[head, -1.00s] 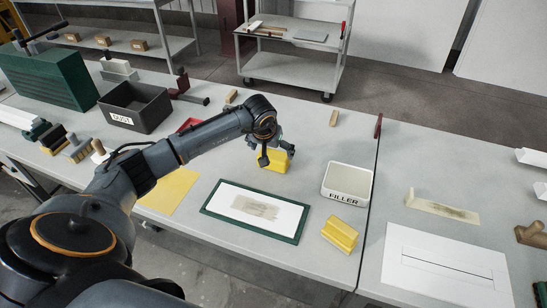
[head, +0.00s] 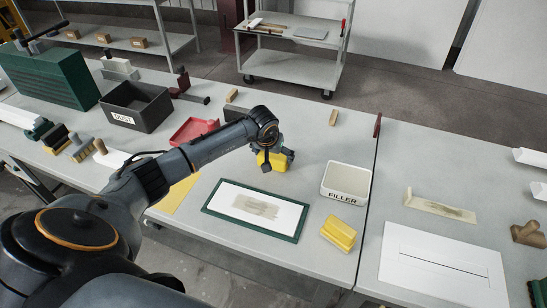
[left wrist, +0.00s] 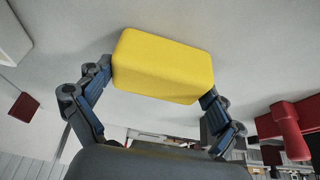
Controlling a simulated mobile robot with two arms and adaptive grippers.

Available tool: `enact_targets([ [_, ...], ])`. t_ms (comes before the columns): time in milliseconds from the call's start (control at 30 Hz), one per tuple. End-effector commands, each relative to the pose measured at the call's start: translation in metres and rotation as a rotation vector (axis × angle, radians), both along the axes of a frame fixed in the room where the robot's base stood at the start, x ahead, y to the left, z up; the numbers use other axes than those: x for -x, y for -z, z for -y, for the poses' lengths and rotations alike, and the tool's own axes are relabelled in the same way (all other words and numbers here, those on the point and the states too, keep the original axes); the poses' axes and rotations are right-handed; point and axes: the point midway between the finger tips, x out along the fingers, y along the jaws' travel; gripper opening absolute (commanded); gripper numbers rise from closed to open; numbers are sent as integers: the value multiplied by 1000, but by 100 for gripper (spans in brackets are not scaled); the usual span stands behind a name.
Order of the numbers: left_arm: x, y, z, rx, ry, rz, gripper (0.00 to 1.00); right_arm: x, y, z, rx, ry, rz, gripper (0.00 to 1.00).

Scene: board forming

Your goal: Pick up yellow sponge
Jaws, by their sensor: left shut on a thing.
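My left gripper (head: 275,158) is shut on a yellow sponge (head: 271,162) above the back of the green-edged board. In the left wrist view the sponge (left wrist: 163,66) is a rounded block between the two fingers of the gripper (left wrist: 160,88), one at each end. The gripper and wrist hide part of the sponge in the head view. I cannot tell whether its underside touches the table. My right gripper is not in view.
The green-edged board (head: 212,207) holds a white sheet. A second yellow block (head: 338,233) and a white FILLER tub (head: 345,182) stand to its right. A red tray (head: 187,132) and a dark DUST bin (head: 135,105) are to the left. A yellow sheet (head: 172,200) lies partly under my arm.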

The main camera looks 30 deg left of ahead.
Motion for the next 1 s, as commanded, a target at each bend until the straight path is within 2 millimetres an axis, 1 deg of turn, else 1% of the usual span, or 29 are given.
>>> enact_targets([
  [167, -1, -7, 0, -1, 1, 2, 62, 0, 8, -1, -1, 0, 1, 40],
  [267, -2, -19, -1, -2, 1, 7, 62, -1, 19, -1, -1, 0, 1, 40],
  [300, -2, -26, -2, -5, 1, 8, 62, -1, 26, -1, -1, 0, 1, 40],
  [333, 1, -32, -1, -4, 2, 6, 62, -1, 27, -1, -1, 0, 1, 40],
  [433, 19, -50, -1, -5, 3, 3, 62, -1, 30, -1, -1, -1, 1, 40],
  [567, 44, -81, -1, -6, 3, 7, 62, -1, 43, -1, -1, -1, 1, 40],
  [600, 52, -89, -1, -7, 2, 6, 62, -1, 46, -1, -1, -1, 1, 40],
  [700, 77, -97, 0, -7, 3, -1, 62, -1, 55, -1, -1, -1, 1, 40],
  [800, 97, -107, 1, -6, 2, 2, 62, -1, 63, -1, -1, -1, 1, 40],
  [900, 115, -116, 1, -5, 0, 1, 62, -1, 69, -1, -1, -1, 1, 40],
  [1000, 128, -123, 2, -3, 0, 1, 62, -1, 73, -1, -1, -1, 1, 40],
])
